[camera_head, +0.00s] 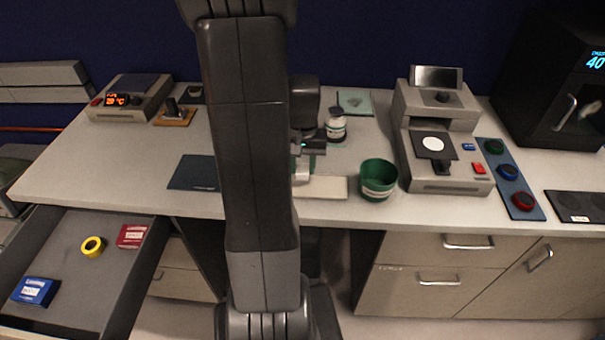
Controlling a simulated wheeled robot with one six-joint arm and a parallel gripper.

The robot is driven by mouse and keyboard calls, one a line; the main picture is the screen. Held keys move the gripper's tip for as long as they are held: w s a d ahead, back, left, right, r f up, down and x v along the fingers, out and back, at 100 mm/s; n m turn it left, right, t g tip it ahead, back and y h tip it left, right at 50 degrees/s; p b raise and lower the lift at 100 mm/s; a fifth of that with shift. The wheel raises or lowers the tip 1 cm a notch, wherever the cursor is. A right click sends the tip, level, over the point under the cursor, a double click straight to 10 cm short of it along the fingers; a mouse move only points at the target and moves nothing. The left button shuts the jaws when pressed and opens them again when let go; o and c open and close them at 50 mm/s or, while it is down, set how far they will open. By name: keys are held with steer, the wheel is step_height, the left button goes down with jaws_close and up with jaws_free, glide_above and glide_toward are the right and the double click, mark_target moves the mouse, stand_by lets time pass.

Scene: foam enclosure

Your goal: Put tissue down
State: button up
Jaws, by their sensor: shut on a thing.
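My gripper (308,162) is at the middle of the bench, just right of my arm, which hides part of it. It is shut on a small pale piece (301,174), which appears to be the tissue; its outline is mostly hidden. It is low over the bench top, and I cannot tell whether the piece touches the surface. A flat cream pad (324,188) lies at the bench's front edge, just below and right of the gripper.
A green cup (378,179) stands right of the pad. A grey machine (443,140) is to the right. A dark mat (193,172) lies left of my arm. An open drawer (66,262) holds small boxes and a yellow ring.

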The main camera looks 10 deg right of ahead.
mark_target(303, 169)
steer(key=shift+f, duration=1.9)
steer(key=shift+f, duration=0.1)
steer(key=o, duration=0.9)
steer(key=shift+o, duration=0.2)
step_height(303, 169, up, 12)
steer(key=shift+s+r, duration=0.1)
steer(key=shift+r, duration=0.05)
